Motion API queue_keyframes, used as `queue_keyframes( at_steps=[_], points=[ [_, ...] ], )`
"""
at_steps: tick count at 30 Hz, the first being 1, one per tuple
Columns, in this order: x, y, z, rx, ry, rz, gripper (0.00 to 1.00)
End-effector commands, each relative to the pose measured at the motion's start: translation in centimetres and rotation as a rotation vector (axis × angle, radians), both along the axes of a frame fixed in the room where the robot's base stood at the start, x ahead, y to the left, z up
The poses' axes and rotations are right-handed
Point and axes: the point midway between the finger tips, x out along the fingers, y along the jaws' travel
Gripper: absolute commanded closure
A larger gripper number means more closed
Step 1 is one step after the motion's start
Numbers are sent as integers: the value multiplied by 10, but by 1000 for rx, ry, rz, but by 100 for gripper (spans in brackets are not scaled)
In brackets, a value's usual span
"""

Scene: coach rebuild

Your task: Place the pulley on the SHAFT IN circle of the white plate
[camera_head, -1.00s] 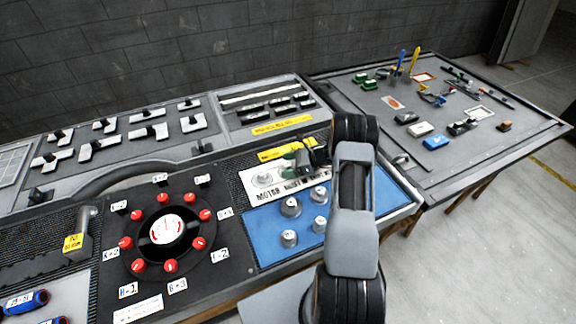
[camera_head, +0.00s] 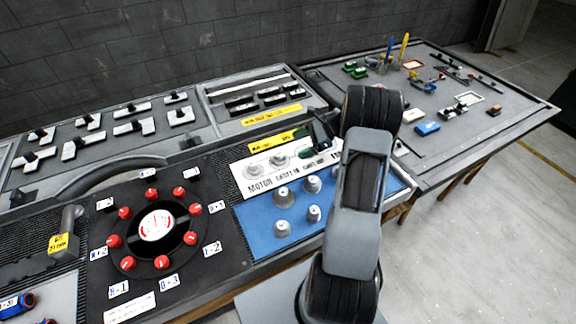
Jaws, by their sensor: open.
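The white plate (camera_head: 258,188) lies behind the blue mat (camera_head: 250,225), with printing that starts with MOTOR; the rest is too small to read surely. Two grey pulley-like parts stand on the plate, one at its left end (camera_head: 257,172) and one just right of it (camera_head: 278,160). Several silver parts, one of them at the left (camera_head: 284,197), stand on the blue mat. My gripper (camera_head: 319,142) is open and empty over the right part of the plate, clear of both pulleys. The circles under the parts are hidden. My arm hides the plate's right end.
A black dial with red knobs (camera_head: 156,225) is at the left of the blue mat. Yellow labels (camera_head: 272,144) lie behind the plate. A second table (camera_head: 455,140) at the right holds small parts and upright tools (camera_head: 404,46). The floor at the right is clear.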

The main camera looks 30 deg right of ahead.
Motion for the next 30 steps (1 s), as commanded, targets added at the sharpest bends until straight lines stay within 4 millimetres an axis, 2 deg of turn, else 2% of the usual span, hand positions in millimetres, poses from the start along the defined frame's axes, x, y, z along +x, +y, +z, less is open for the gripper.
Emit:
queue_keyframes(
  at_steps=[1,6,9,12,18,21,25,30],
  points=[
    [-4,21,21,-80,-34,81,15],
    [-42,88,74,-405,-182,420,15],
    [-73,119,98,-594,-293,626,15],
    [-105,141,117,-773,-413,826,15],
    [-159,164,137,-1071,-638,1160,15],
    [-177,169,141,-1179,-727,1278,15],
    [-191,171,144,-1275,-806,1381,15],
    [-198,173,145,-1332,-852,1440,15]
  ],
)
